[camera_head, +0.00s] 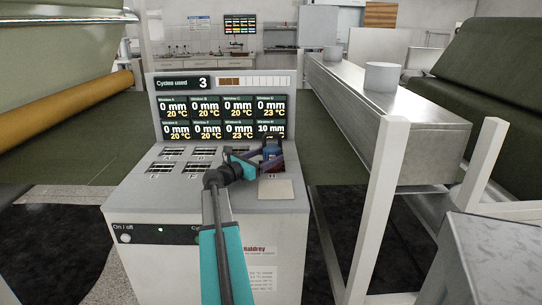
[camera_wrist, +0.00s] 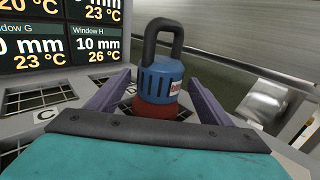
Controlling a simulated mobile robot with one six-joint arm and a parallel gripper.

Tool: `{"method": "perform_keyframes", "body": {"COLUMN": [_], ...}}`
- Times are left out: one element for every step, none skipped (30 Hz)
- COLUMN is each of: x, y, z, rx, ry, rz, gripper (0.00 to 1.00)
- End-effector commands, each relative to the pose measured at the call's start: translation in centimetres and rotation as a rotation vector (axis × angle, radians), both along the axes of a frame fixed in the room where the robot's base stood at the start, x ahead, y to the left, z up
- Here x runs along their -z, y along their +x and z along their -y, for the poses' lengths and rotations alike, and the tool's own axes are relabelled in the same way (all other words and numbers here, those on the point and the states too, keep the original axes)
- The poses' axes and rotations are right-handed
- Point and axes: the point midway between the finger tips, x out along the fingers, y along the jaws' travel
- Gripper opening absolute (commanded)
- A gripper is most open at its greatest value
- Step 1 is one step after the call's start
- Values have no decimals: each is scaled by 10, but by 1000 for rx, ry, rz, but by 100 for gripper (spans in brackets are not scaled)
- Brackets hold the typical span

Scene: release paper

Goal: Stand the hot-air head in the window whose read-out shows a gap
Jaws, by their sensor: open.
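The hot-air head (camera_wrist: 160,80), a blue body with a red base and a dark loop handle, stands upright at the right end of the window rows. It also shows in the head view (camera_head: 271,148), partly behind my gripper. My gripper (camera_wrist: 158,92) is open, with one purple finger on each side of the head; I cannot tell if either touches it. In the head view my gripper (camera_head: 254,159) is over the panel's right side. The Window H read-out (camera_wrist: 97,44) shows 10 mm and 26 °C; the other read-outs show 0 mm. Which window is under the head is hidden.
The panel (camera_head: 215,190) has two rows of gridded windows below the display (camera_head: 222,117), which reads "Cycles used 3". A bare light plate (camera_head: 276,190) lies at its front right. A metal beam (camera_head: 390,115) and white posts (camera_head: 378,210) stand to the right.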

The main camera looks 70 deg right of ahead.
Motion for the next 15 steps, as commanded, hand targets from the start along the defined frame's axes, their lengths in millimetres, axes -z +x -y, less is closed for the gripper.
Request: {"method": "perform_keyframes", "body": {"x": [0,0,0,0,0,0,0,0,0,0,0,0,0,0,0], "y": [4,6,8,9,12,15,17,18,21,23,25,26,28,30,32], "z": [-9,-14,-20,-24,-29,-35,-39,-43,-49,-53,-57,-62,-66,-69,-73], "rx": [-3,-4,-3,-2,-3,-4,-4,-3,-2,-3,-3,-2,-2,-2,-3], "ry": [0,0,0,0,0,0,0,0,0,0,0,0,0,0,0], "rz": [0,0,0,0,0,0,0,0,0,0,0,0,0,0,0], "gripper": [73,73,73,73,73,73,73,73,73,73,73,73,73,73,73]}}
